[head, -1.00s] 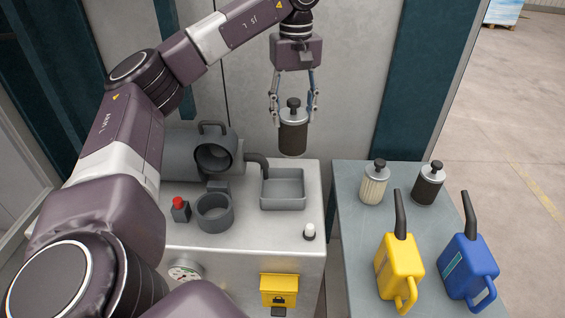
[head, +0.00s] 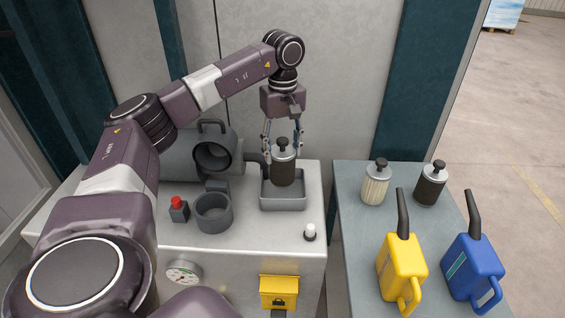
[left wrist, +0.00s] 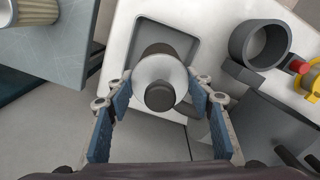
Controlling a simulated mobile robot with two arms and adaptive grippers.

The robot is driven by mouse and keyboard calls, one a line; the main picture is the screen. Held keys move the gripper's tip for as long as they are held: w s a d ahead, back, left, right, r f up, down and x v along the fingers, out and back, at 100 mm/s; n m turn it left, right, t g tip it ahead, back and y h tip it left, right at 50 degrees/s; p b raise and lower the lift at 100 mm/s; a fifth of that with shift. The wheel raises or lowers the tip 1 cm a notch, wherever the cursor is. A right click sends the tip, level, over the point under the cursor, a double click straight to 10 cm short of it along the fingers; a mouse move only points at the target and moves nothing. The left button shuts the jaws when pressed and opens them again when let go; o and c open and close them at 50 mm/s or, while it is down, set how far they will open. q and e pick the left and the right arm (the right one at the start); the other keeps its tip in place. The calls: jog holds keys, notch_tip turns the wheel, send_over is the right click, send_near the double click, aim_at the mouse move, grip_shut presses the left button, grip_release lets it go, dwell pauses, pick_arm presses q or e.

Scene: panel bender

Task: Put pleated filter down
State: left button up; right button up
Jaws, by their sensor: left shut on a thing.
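A dark filter with a silver cap and black knob (head: 283,172) is held upright in my left gripper (head: 282,145). The filter is at the grey rectangular tray (head: 284,204) on the machine top, its lower end inside the tray outline. Whether it touches the tray floor I cannot tell. In the left wrist view the filter's cap (left wrist: 158,82) sits between the two blue-padded fingers, with the tray (left wrist: 195,43) behind it. A cream pleated filter (head: 376,187) and another dark filter (head: 430,186) stand on the side table. My right gripper is not in view.
Left of the tray are an open round cup (head: 213,212), a red button (head: 177,204) and a dark housing with an open round mouth (head: 213,157). Yellow (head: 400,262) and blue (head: 470,268) jugs occupy the side table (head: 350,240).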

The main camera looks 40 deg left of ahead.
aim_at(283, 164)
pick_arm(q)
notch_tip(283, 164, down, 4)
jog(key=shift+f+p, duration=0.1)
jog(key=shift+p, duration=0.3)
jog(key=shift+f, duration=0.25)
jog(key=shift+f, duration=0.1)
jog(key=o, duration=1.8)
jog(key=shift+c, duration=0.2)
